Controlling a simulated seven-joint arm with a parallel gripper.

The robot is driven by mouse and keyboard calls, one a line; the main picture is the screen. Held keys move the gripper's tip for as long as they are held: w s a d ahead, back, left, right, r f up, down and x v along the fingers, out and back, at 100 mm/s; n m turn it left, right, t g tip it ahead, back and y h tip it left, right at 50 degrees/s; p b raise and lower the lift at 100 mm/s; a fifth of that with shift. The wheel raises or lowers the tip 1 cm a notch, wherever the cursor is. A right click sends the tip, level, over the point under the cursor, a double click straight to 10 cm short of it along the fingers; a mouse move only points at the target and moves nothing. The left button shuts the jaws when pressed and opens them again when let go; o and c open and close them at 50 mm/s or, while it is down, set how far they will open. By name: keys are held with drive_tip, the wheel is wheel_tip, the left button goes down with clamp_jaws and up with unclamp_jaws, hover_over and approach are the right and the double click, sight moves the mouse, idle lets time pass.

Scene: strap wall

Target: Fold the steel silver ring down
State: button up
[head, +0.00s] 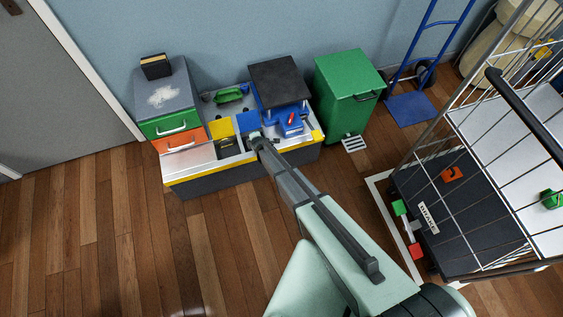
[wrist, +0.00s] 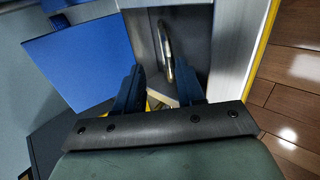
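The steel silver ring (wrist: 167,50) shows in the wrist view as a narrow, curved metal loop against a grey recess, seen nearly edge-on. Its lower end lies near the gap between my fingers. My gripper (wrist: 160,88) has its two dark blue fingers apart, one on each side below the ring, with no thing clearly held. I cannot tell whether a finger touches the ring. In the head view my gripper (head: 259,142) is over the front of the grey workbench (head: 200,178); the ring cannot be made out there.
A blue panel (wrist: 65,62) stands left of my fingers in the wrist view. On the bench are a drawer unit (head: 170,100), a yellow flap (head: 221,125) and a black-topped blue press (head: 280,80). A green bin (head: 346,88) stands to the right. A wire cart (head: 470,200) is further right.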

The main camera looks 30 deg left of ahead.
drive_tip(key=shift+w+a+r, duration=0.35)
drive_tip(key=shift+w+a, duration=0.15)
drive_tip(key=shift+w+a+r+g+h, duration=0.35)
drive_tip(key=shift+w+a+g+h, duration=0.3)
drive_tip(key=shift+g+h, duration=0.35)
drive_tip(key=shift+w+a+r+g+h, duration=0.2)
drive_tip(key=shift+w+a+g+h, duration=0.6)
drive_tip(key=shift+g+h, duration=0.25)
wheel_tip(320, 180, up, 13)
drive_tip(key=s+d, duration=0.2)
drive_tip(key=s+d+m+g+h, duration=0.1)
drive_tip(key=s+d+m, duration=0.4)
drive_tip(key=d, duration=0.4)
drive_tip(key=s+d+m+g+h, duration=0.1)
drive_tip(key=s+d+m, duration=0.4)
drive_tip(key=d+m, duration=0.2)
drive_tip(key=s+d+m+g+h, duration=0.1)
drive_tip(key=s+d+m, duration=0.4)
drive_tip(key=d, duration=0.5)
drive_tip(key=shift+s+d+f+m, duration=0.2)
drive_tip(key=shift+d+m, duration=0.1)
drive_tip(key=shift+m, duration=0.4)
